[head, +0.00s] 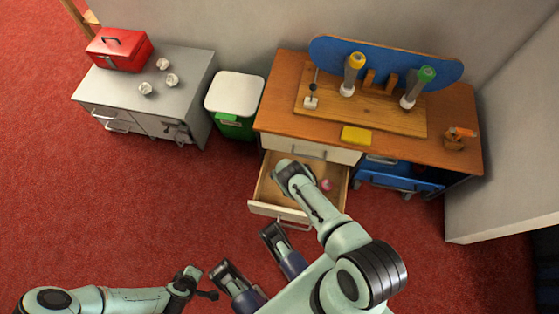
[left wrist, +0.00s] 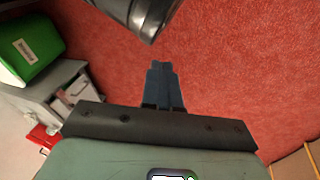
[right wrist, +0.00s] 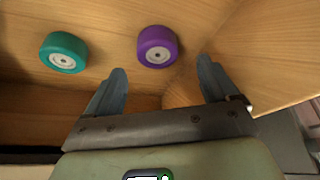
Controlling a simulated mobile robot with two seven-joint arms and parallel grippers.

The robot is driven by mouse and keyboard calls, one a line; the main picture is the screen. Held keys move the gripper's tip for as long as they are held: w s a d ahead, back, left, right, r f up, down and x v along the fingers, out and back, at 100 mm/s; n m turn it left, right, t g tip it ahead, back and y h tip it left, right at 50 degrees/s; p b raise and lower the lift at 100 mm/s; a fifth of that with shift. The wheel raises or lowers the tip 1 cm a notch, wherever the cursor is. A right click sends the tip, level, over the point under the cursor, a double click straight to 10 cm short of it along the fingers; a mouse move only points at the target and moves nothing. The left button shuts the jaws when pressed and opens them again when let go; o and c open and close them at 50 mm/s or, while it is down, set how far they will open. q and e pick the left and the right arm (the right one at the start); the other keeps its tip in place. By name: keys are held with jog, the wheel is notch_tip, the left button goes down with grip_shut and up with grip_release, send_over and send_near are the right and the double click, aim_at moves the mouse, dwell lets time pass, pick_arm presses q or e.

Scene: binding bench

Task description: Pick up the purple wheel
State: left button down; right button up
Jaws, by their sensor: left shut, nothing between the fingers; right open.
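The purple wheel (right wrist: 157,46), with a pale hub, lies in the open drawer (head: 263,208), near a corner in the right wrist view. A small pinkish-purple patch in the drawer in the head view (head: 326,184) looks like it. My right gripper (right wrist: 161,68) is open and empty, its fingers pointing toward the purple wheel, which shows just beyond and between the fingertips. In the head view my right arm reaches into the drawer and hides this gripper. My left gripper (left wrist: 165,68) is shut and empty, above the red floor, away from the drawer.
A teal wheel (right wrist: 63,52) lies left of the purple one in the right wrist view. The drawer walls are close around the right gripper. The wooden bench (head: 455,105) stands above, with a yellow block (head: 356,135). A green bin (head: 234,125) and grey cabinet (head: 190,85) stand left.

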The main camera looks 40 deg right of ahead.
jog(key=shift+d+f+b, duration=0.1)
jog(key=shift+f+b, duration=0.3)
jog(key=shift+f, duration=0.5)
jog(key=b+x, duration=0.2)
jog(key=shift+w+f+b, duration=0.15)
jog(key=shift+f+b, duration=0.15)
jog(key=shift+f, duration=0.1)
jog(key=shift+d, duration=0.1)
pick_arm(q)
jog(key=s+a+f+g, duration=0.1)
jog(key=s+f+g, duration=0.1)
jog(key=s+f, duration=0.4)
jog(key=shift+s+a+f, duration=0.15)
jog(key=shift+a+f, duration=0.05)
jog(key=shift+f, duration=0.1)
pick_arm(e)
jog(key=c, duration=1.1)
